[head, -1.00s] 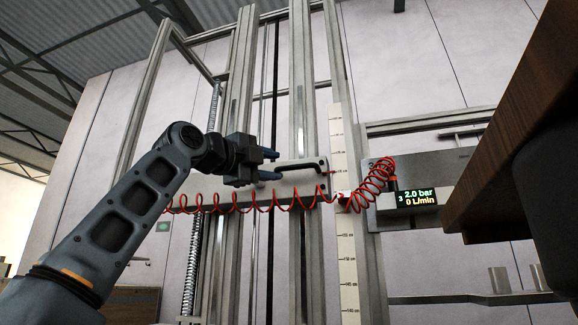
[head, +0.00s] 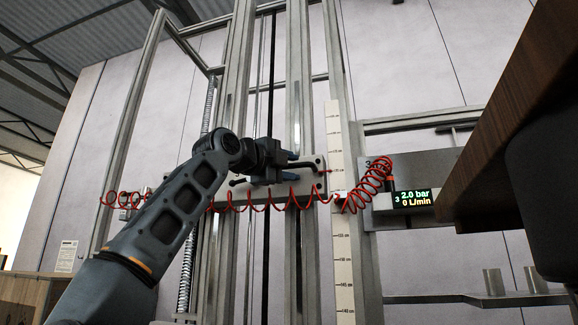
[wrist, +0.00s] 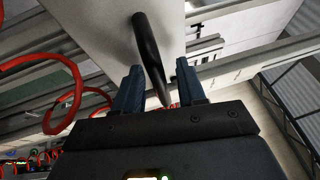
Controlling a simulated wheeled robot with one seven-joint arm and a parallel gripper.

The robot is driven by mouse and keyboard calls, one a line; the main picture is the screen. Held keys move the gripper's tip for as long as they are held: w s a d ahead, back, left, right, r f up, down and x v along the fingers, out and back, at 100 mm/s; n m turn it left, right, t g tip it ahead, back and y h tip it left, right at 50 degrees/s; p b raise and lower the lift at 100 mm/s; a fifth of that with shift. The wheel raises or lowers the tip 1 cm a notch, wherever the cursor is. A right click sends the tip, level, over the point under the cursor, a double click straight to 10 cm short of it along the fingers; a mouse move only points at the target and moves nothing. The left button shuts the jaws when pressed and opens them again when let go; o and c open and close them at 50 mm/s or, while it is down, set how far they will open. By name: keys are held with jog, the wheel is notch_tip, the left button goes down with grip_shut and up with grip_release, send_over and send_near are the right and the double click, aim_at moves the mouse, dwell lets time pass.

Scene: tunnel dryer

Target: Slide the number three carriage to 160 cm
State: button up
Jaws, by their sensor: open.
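The carriage (head: 318,187) is a pale grey plate across the upright rails, with a dark bar handle on its front. A red pointer at its right end meets the pale scale (head: 343,240) near a mark that looks like 170 cm, though the print is tiny. My gripper (head: 288,163) is in front of the plate at the handle and hides most of it. In the wrist view the black handle (wrist: 149,48) runs between my two open blue fingers (wrist: 160,80), which are apart from each other. I cannot tell whether either finger touches it.
A coiled red hose (head: 250,206) hangs across the front, below my gripper. A grey panel marked 3 (head: 440,165) and a display reading 2.0 bar (head: 412,198) are right of the scale. A brown wooden edge (head: 500,140) juts in at the right.

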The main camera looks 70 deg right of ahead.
grip_shut()
dwell(0.5)
notch_tip(320, 180, down, 11)
jog(key=b, duration=0.6)
jog(key=shift+b, duration=0.35)
jog(key=shift+s+d, duration=0.1)
jog(key=shift+c, duration=0.9)
grip_release()
jog(key=shift+o, duration=0.9)
jog(key=shift+r, duration=0.15)
